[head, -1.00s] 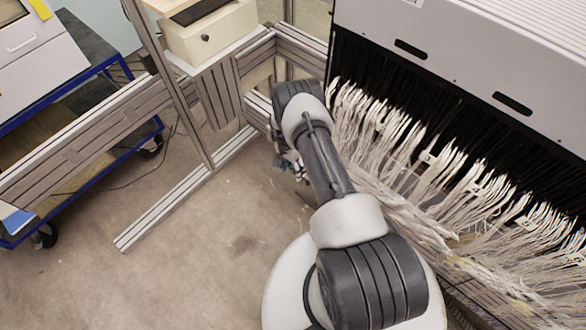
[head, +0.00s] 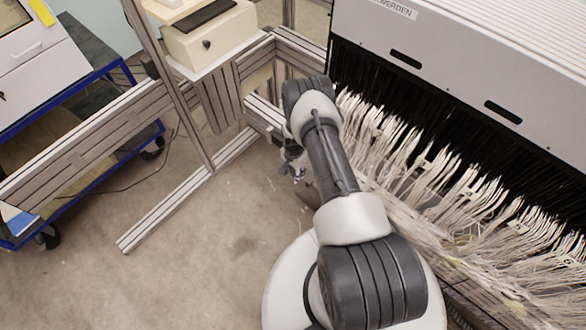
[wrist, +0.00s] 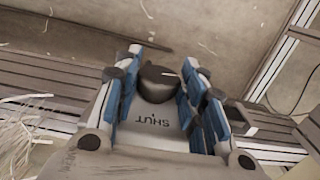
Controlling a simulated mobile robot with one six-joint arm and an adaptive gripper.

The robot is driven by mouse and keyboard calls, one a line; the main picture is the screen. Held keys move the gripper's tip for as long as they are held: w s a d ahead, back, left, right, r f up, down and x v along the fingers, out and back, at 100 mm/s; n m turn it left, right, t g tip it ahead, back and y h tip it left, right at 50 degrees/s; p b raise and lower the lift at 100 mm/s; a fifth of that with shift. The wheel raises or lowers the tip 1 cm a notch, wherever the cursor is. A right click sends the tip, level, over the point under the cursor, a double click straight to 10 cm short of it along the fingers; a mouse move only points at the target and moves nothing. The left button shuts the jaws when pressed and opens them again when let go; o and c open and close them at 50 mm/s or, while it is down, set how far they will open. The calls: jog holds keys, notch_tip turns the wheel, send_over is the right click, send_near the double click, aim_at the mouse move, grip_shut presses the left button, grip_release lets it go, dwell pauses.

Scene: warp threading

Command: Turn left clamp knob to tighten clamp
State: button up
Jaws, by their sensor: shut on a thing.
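A dark round knob (wrist: 158,86) shows in the middle of the wrist view. My gripper (wrist: 163,70) is shut on it, with blue-padded fingers on its left and right sides. A grey surface with lettering lies between the fingers, below the knob in the picture. In the head view my gripper (head: 293,165) hangs under the wrist, left of the white threads, and is partly hidden by my arm. The knob and clamp cannot be made out in the head view.
White warp threads (head: 440,190) hang in front of a grey machine housing (head: 450,60) on the right. An aluminium frame (head: 190,190) stands to the left, with a beige box (head: 215,38) behind. A blue cart (head: 75,95) is at far left. Bare floor (head: 215,265) lies between.

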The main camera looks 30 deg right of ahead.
jog(key=shift+s+t, duration=0.1)
jog(key=shift+t, duration=0.3)
jog(key=o, duration=1.1)
jog(key=shift+c, duration=0.2)
jog(key=shift+r, duration=0.1)
notch_tip(320, 180, up, 12)
jog(key=shift+s+d, duration=0.2)
jog(key=shift+s, duration=0.25)
